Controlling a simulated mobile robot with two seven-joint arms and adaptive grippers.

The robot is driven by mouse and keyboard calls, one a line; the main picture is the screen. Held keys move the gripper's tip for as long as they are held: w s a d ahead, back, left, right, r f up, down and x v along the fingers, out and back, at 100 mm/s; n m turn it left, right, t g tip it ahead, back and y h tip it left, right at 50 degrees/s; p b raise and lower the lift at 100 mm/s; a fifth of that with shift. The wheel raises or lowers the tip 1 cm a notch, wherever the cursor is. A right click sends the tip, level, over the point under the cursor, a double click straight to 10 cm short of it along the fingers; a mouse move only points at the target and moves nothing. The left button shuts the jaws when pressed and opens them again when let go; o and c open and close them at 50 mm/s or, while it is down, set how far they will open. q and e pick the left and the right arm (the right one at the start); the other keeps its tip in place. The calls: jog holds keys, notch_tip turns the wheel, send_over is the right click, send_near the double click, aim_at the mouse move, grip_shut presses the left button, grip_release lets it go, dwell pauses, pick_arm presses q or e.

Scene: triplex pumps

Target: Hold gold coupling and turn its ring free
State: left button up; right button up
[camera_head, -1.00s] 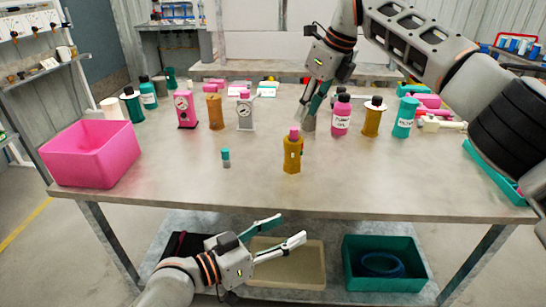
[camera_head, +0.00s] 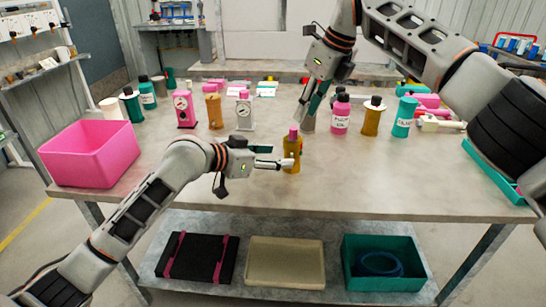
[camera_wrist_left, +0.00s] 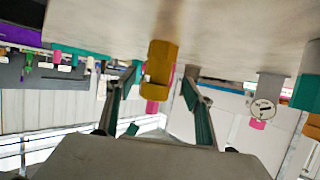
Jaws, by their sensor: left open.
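The gold coupling (camera_head: 291,153) stands upright near the table's front middle, with a pink part (camera_head: 294,133) at its top. My left gripper (camera_head: 280,157) is open at the coupling's left side in the head view, and a fingertip overlaps its body. In the left wrist view, which is upside down, the gold coupling (camera_wrist_left: 160,68) appears between the open fingers of my left gripper (camera_wrist_left: 162,75), with gaps on both sides. Its pink part (camera_wrist_left: 152,106) shows below it there. My right gripper (camera_head: 309,103) points down behind the coupling, by a grey piece; its fingers are unclear.
A pink bin (camera_head: 90,155) stands at the table's left. Bottles and gauges line the back, including a pink bottle (camera_head: 341,115), a teal bottle (camera_head: 405,117) and a grey gauge (camera_head: 244,113). Trays and a teal bin (camera_head: 383,262) are below.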

aim_at(286, 156)
pick_arm(q)
jog(key=shift+x, duration=3.55)
jog(key=shift+s, duration=0.1)
grip_shut()
pick_arm(e)
jog(key=shift+o, duration=0.5)
